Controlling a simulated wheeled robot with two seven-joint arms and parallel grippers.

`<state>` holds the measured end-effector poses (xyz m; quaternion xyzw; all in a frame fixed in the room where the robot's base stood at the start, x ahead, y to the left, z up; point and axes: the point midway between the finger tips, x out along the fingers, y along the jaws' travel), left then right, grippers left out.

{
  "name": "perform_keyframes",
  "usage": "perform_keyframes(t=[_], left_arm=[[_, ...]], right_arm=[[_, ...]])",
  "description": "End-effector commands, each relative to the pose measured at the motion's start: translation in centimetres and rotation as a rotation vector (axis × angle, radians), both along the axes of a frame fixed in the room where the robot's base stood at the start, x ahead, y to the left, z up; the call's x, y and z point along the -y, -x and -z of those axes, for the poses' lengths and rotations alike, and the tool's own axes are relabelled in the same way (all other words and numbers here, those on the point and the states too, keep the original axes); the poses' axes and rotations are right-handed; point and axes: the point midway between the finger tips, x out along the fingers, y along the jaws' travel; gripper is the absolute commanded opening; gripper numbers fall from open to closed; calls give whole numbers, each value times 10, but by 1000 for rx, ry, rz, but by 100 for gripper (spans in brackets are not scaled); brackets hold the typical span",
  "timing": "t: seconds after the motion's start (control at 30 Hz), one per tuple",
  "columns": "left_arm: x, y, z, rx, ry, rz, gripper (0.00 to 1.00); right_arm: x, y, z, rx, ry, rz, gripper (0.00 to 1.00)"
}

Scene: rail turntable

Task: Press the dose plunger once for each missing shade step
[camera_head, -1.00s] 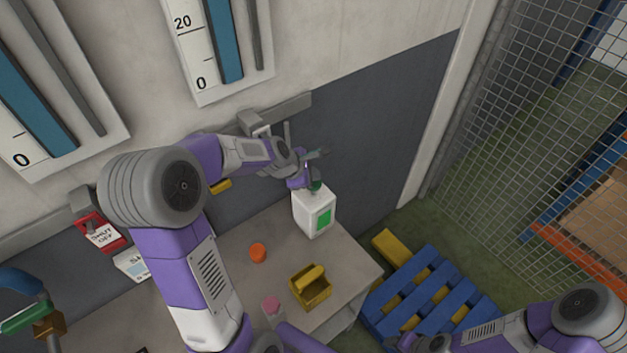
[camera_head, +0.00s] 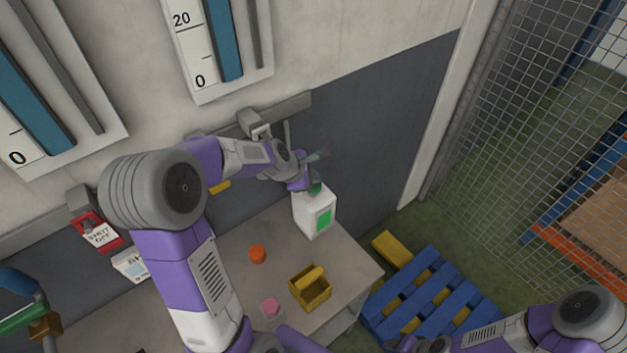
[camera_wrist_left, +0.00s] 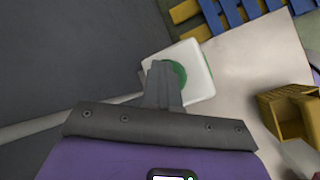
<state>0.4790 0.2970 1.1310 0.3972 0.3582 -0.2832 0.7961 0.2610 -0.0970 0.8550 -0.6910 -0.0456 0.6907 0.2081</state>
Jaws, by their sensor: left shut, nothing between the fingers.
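A white dispenser bottle (camera_head: 314,212) with a green label stands near the far right part of the table. Its green plunger top (camera_head: 315,188) is partly hidden by my left gripper (camera_head: 309,181). In the left wrist view the shut, empty fingers (camera_wrist_left: 162,88) lie over the round green top (camera_wrist_left: 180,72) of the white bottle (camera_wrist_left: 203,75). I cannot tell whether they touch it or how far it is pressed. My right arm (camera_head: 500,333) is at the lower right; its gripper is not clearly seen. No shade steps can be made out.
The grey table (camera_head: 350,268) holds an orange round piece (camera_head: 257,254), a pink piece (camera_head: 270,307) and a yellow basket (camera_head: 311,287). A blue pallet (camera_head: 430,295) lies on the floor to the right. A red shut-off box (camera_head: 95,230) and gauges (camera_head: 200,45) are on the wall.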

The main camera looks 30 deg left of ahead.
Motion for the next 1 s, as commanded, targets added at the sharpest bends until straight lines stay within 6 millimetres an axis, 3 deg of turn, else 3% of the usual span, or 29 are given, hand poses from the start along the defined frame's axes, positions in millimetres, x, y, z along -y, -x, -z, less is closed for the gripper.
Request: perform_keyframes(t=[0.7,1.0], left_arm=[[0,1,8,-6,2,0,0],[0,1,-4,-6,2,0,0]], right_arm=[[0,0,5,0,0,0,49],[0,0,-8,0,0,0,49]])
